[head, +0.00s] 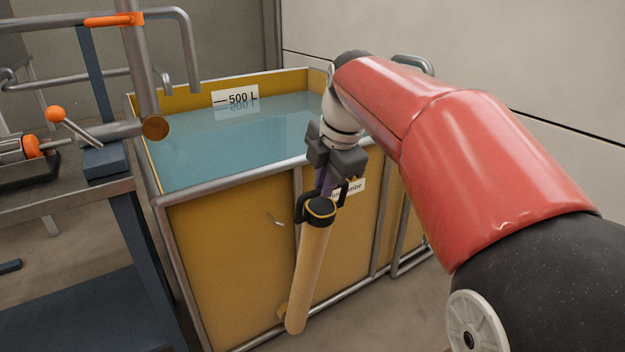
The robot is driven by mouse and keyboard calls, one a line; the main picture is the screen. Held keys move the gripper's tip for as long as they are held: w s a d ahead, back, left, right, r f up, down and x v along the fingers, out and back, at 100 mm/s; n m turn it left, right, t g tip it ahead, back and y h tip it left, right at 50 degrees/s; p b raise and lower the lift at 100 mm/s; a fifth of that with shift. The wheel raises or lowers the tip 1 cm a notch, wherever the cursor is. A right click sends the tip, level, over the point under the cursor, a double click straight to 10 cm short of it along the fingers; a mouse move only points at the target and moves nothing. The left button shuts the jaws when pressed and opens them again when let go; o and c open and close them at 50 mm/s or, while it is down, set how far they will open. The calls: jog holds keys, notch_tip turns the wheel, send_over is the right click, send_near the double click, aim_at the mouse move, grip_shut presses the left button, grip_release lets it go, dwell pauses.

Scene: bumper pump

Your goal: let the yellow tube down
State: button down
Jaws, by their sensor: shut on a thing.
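The yellow tube (311,270) stands nearly upright, leaning slightly, in front of the yellow tank's near wall. Its top end has a black collar with a dark loop handle (304,207). My gripper (327,186) is at this top end and shut on the tube's handle; the fingers partly hide the grip. I cannot tell from this view how the two join.
The yellow tank (230,265) holds water (220,140) and has a "500 L" label (236,98) inside. A metal frame with a pipe and an orange-knobbed lever (56,115) stands at the left. A wall is behind at right. Some floor shows right of the tube.

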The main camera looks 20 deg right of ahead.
jog(key=s+d+f+b, duration=0.3)
jog(key=s, duration=0.6)
jog(key=shift+s+f+b, duration=0.2)
jog(key=shift+s+b, duration=0.05)
jog(key=shift+b, duration=0.15)
jog(key=shift+d, duration=0.1)
jog(key=c, duration=1.5)
grip_release()
jog(key=shift+o, duration=0.2)
jog(key=shift+r, duration=0.1)
jog(key=p+v, duration=0.2)
jog(key=v, duration=0.5)
jog(key=shift+r, duration=0.3)
jog(key=shift+s, duration=0.1)
